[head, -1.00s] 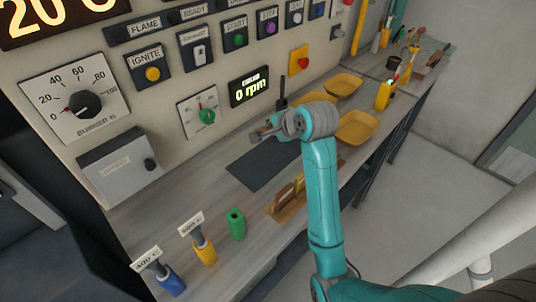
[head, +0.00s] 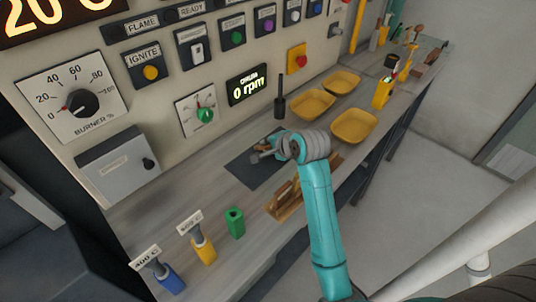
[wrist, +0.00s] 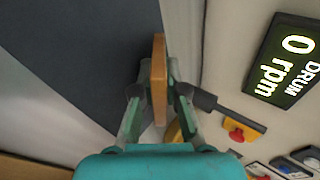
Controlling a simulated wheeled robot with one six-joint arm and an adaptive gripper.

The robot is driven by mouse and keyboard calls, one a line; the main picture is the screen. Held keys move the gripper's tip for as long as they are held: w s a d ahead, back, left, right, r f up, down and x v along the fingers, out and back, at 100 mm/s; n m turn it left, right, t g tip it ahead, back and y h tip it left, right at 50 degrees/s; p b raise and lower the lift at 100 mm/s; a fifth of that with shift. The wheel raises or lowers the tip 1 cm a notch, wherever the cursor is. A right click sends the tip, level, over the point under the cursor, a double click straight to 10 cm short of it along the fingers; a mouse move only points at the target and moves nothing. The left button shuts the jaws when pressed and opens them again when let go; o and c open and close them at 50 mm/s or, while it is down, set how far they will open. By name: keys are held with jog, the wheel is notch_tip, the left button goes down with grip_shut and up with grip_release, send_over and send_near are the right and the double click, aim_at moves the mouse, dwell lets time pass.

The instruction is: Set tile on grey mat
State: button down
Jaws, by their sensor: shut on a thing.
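The dark grey mat (head: 243,172) lies flat on the bench below the control panel; it fills the upper left of the wrist view (wrist: 75,45). My gripper (head: 262,153) is over the mat's far right part. In the wrist view, my gripper (wrist: 156,95) is shut on a thin orange-brown tile (wrist: 159,80), seen edge-on between the two fingers. The tile is beside the mat's edge in that picture. Whether its lower edge touches the mat cannot be told. In the head view the tile is mostly hidden by my gripper.
A wooden rack (head: 285,204) with brown pieces stands in front of the mat. Yellow trays (head: 354,126) lie to the right, and a black upright tool (head: 280,105) stands behind. Green (head: 235,222), yellow (head: 204,250) and blue (head: 170,280) holders line the left. The panel rises behind the bench.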

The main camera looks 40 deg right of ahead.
jog(key=c, duration=1.4)
grip_release()
jog(key=shift+o, duration=0.2)
jog(key=shift+v, duration=4.1)
jog(key=shift+d, duration=0.1)
notch_tip(320, 180, up, 8)
jog(key=s, duration=0.2)
jog(key=shift+a, duration=0.25)
jog(key=shift+s+f, duration=0.1)
